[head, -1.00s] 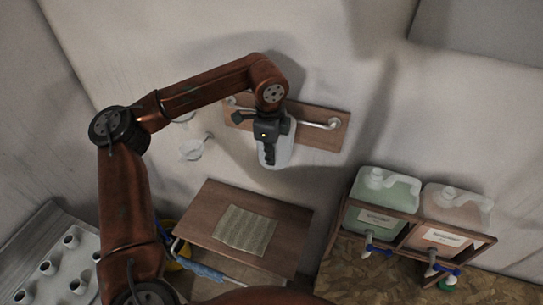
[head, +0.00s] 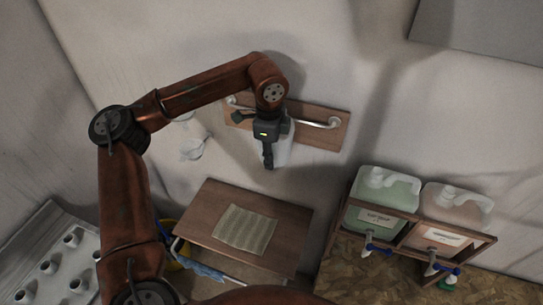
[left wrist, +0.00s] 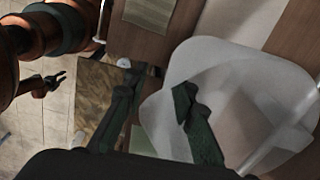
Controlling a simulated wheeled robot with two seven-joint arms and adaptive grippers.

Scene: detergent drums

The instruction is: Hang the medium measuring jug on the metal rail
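A whitish translucent jug (head: 284,150) is at the metal rail (head: 312,122), partly hidden behind my left gripper (head: 268,157). In the left wrist view the jug (left wrist: 225,80) fills the right side, with the rail (left wrist: 285,140) crossing beside it. There the left gripper's fingers (left wrist: 152,85) are spread apart, one left of the jug and one in front of its wall. I see no grip on it. Whether the jug's handle hooks over the rail is hidden. My right gripper (left wrist: 55,80) shows small at the left wrist view's left edge, its fingers apart.
A smaller whitish vessel (head: 194,147) is left of the rail's wooden board (head: 330,137). Below is a brown tabletop (head: 200,225) with a ribbed mat (head: 245,229). Green (head: 380,200) and pink (head: 455,210) drums with taps stand at right. A white pegged rack (head: 55,265) is at lower left.

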